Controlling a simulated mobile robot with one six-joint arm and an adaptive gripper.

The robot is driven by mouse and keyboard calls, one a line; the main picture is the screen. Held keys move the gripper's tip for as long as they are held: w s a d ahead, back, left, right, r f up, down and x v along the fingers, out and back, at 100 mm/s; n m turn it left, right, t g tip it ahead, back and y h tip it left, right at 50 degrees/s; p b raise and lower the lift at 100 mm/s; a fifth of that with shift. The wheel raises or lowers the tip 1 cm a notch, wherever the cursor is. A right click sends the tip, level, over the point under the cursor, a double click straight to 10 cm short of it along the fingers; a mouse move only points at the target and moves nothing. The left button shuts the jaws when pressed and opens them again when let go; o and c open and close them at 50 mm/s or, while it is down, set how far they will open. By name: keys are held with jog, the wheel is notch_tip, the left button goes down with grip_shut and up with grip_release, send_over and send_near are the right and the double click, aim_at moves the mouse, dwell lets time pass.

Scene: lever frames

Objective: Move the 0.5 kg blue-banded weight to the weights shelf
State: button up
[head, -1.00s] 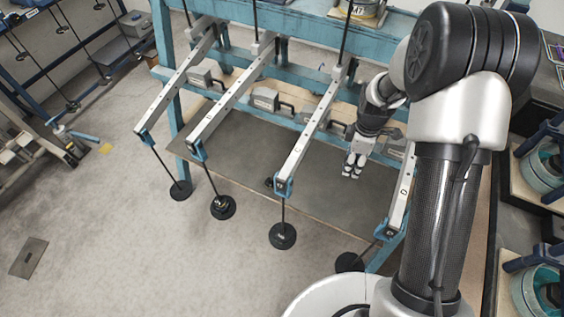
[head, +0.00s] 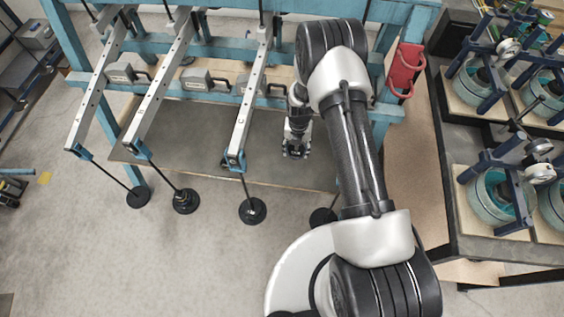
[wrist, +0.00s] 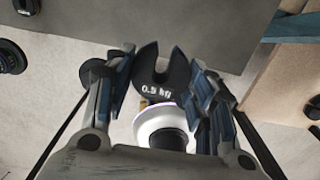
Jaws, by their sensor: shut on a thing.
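A dark slotted weight (wrist: 160,72) marked "0.5 kg" sits between the fingers of my gripper (wrist: 163,88) in the wrist view, with its slot facing the top of the picture. My gripper is shut on it. No blue band shows clearly on it. In the head view my gripper (head: 296,152) hangs in front of the blue lever frame, over a low grey board (head: 205,130); the weight is too small to make out there. I cannot tell whether this board is the weights shelf.
Black disc hangers (head: 252,211) hang from the perforated lever arms (head: 255,95) left of my gripper. A red bracket (head: 405,70) is on the frame's right post. A bench with teal round devices (head: 498,195) stands at right. The floor (head: 110,260) at front left is clear.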

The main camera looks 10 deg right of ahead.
aim_at(294, 175)
notch_tip(294, 175, down, 19)
jog(key=b, duration=0.5)
jog(key=shift+r+b, duration=0.15)
jog(key=shift+b, duration=0.2)
jog(key=o, duration=1.6)
jog(key=shift+s, duration=0.1)
notch_tip(294, 175, up, 12)
jog(key=p, duration=0.4)
